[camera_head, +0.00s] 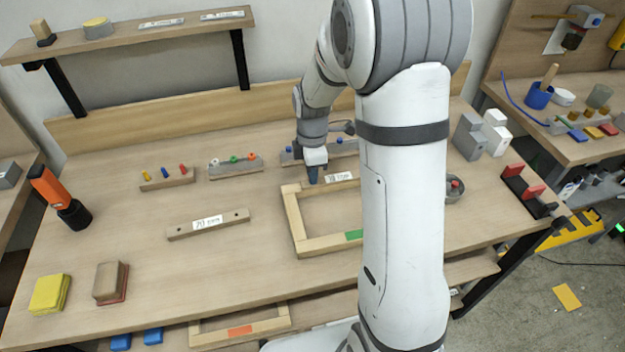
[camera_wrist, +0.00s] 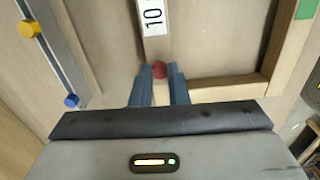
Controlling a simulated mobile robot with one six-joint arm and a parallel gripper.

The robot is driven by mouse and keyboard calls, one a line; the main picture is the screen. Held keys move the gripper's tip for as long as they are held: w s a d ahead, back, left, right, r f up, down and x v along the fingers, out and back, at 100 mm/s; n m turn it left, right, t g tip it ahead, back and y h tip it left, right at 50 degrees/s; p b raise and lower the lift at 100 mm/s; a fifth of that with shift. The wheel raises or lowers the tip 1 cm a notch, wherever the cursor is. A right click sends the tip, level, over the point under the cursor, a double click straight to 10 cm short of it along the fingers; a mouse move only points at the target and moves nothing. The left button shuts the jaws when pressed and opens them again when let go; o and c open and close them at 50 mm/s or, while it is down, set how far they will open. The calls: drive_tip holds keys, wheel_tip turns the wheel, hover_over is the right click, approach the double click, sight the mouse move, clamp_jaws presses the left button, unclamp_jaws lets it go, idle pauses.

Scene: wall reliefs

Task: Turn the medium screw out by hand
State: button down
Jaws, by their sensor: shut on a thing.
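My gripper (camera_wrist: 158,82) has its two blue-grey fingers closed on a red screw (camera_wrist: 159,69) in the wrist view. Only the red head shows; its shank is hidden. The screw is at the end of a wooden bar (camera_wrist: 154,45) with a white label reading 10. In the head view my gripper (camera_head: 313,180) points down at the back left corner of a wooden frame (camera_head: 293,215), by a white label (camera_head: 340,177). The screw cannot be made out there. The frame also shows in the wrist view (camera_wrist: 225,88).
A grey rail (camera_wrist: 52,40) with yellow and blue knobs lies beside the bar. Blocks with small coloured pegs (camera_head: 167,180) and rings (camera_head: 236,167) stand left.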

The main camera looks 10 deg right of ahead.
idle(0.3)
drive_tip(key=n, duration=0.5)
drive_tip(key=c, duration=1.6)
unclamp_jaws()
